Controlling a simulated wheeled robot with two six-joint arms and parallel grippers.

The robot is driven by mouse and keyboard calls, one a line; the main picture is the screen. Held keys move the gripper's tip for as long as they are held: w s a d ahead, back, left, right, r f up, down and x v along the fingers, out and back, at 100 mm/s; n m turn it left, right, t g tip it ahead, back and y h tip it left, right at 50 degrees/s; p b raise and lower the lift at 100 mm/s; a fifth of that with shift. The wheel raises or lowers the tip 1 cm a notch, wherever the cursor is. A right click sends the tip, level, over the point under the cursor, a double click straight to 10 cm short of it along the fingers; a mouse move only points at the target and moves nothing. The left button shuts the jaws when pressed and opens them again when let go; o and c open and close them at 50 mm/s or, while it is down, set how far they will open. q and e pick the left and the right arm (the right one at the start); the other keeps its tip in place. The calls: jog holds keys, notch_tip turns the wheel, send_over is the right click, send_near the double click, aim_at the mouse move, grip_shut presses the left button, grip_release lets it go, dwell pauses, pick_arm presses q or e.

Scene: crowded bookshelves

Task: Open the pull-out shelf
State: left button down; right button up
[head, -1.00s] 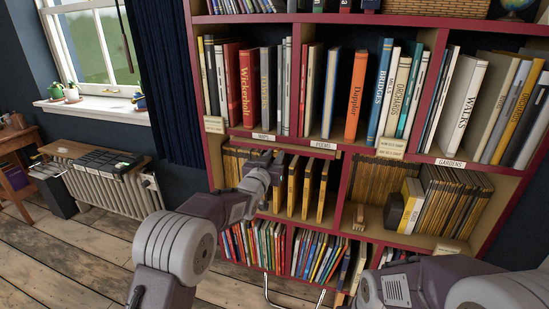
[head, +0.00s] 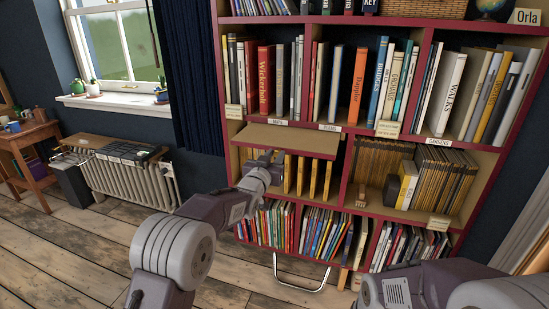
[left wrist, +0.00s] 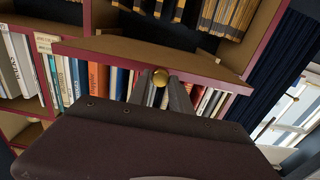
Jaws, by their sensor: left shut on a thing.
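The pull-out shelf (head: 287,140) is a light wooden board with a red front edge, below the middle row of books in the bookcase. It stands out from the bookcase front. It also shows in the left wrist view (left wrist: 130,49), with a round brass knob (left wrist: 161,77) on its edge. My left gripper (head: 268,161) is at the front edge of the board. In the left wrist view its fingers (left wrist: 161,83) are closed around the knob. In the head view the knob is hidden behind my gripper. My right gripper is out of view.
The bookcase (head: 340,128) is full of books, with several upright spines below the board. A metal-framed stool or rail (head: 300,284) stands on the floor in front. A radiator (head: 128,178) is at left. The wooden floor (head: 60,245) between is clear.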

pick_arm(q)
jog(key=c, duration=1.2)
grip_release()
jog(key=v, duration=0.9)
